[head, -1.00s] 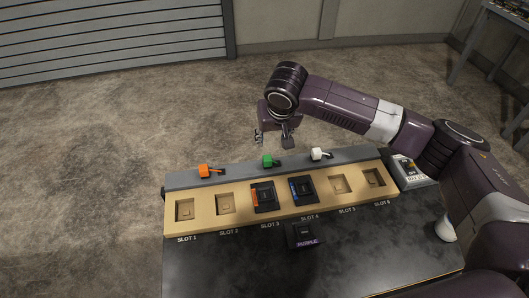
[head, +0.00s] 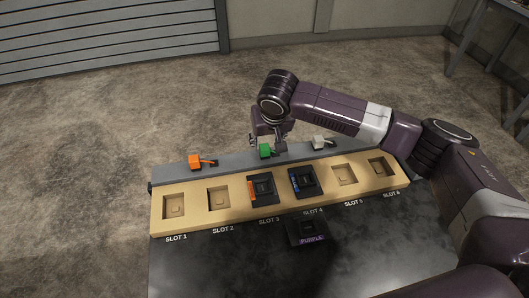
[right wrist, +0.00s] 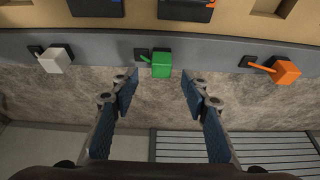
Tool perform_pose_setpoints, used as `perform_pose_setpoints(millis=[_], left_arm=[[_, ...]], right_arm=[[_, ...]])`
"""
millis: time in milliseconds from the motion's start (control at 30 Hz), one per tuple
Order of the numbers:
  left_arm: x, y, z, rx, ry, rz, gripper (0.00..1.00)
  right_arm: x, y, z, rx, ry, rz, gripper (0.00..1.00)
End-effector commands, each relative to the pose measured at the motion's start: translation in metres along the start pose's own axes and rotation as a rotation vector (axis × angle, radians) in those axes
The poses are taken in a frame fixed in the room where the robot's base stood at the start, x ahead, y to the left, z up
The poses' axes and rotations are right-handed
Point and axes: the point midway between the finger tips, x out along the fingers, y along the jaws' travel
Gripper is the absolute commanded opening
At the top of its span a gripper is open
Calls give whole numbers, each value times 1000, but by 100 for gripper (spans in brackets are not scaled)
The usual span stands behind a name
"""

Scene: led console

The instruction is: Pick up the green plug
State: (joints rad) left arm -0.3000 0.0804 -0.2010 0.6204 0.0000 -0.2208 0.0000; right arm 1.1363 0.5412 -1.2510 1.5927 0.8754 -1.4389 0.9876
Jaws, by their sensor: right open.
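The green plug (head: 265,151) sits on the grey back ledge of the console (head: 228,166), behind slot 3, with a short green lever or cable to a dark socket. In the right wrist view the green plug (right wrist: 161,66) is ahead of the fingertips and roughly centred between them. My right gripper (right wrist: 160,86) is open and empty, its two blue-padded fingers spread wide. In the head view the right gripper (head: 270,139) is right behind the green plug, partly hidden by my wrist. I see no contact with the plug. My left gripper is not in view.
An orange plug (head: 195,161) and a white plug (head: 319,142) sit on the same ledge, either side of the green one. Slots 3 and 4 hold dark modules (head: 262,188). A module marked PURPLE (head: 306,229) lies on the black tabletop (head: 220,265) in front.

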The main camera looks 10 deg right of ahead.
Motion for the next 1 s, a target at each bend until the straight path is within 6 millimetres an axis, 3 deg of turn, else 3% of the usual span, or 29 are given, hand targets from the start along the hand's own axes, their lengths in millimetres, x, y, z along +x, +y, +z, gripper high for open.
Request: perform_pose_setpoints(millis=[400, 700, 1000], left_arm=[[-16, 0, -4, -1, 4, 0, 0], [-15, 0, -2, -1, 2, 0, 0], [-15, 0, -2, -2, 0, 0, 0]], right_arm=[[52, -2, 5, -1, -1, 1, 42], [57, -2, 5, -2, 0, -1, 41], [57, -2, 5, -1, 0, -1, 8]])
